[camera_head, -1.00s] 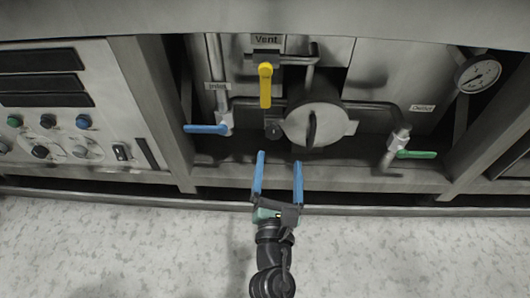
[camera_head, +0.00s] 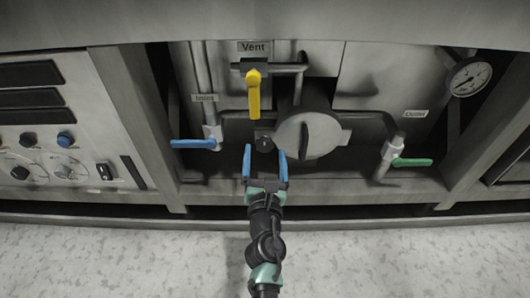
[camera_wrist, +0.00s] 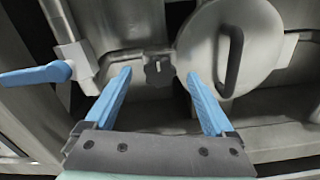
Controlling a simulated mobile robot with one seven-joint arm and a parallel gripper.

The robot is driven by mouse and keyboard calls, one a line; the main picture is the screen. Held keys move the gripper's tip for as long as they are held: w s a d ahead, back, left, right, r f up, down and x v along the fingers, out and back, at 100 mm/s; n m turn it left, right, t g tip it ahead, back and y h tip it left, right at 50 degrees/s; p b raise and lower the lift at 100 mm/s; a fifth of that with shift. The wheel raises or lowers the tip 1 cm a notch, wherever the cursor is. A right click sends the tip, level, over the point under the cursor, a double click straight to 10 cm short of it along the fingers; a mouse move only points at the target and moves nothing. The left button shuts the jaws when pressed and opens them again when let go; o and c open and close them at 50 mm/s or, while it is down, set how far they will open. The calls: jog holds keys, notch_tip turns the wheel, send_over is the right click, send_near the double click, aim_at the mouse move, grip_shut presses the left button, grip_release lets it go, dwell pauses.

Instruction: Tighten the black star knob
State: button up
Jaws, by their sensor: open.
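The black star knob (camera_head: 264,143) sits low on the machine, just left of the round metal cover. In the wrist view the knob (camera_wrist: 159,72) shows between and beyond the fingertips, dark and lobed, with a short pale stud at its top. My gripper (camera_head: 265,149) has blue fingers, spread open and empty, pointing at the knob. In the wrist view the gripper (camera_wrist: 160,75) has one finger on each side of the knob, with space on both sides. I cannot tell exactly how far the tips are from it.
The round cover (camera_head: 309,135) with its dark handle stands close right of the knob. A blue inlet lever (camera_head: 193,144) is at left, a yellow vent lever (camera_head: 254,94) above, and a green outlet lever (camera_head: 411,162) at right. A metal ledge runs below.

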jog(key=shift+w, duration=0.95)
jog(key=c, duration=1.4)
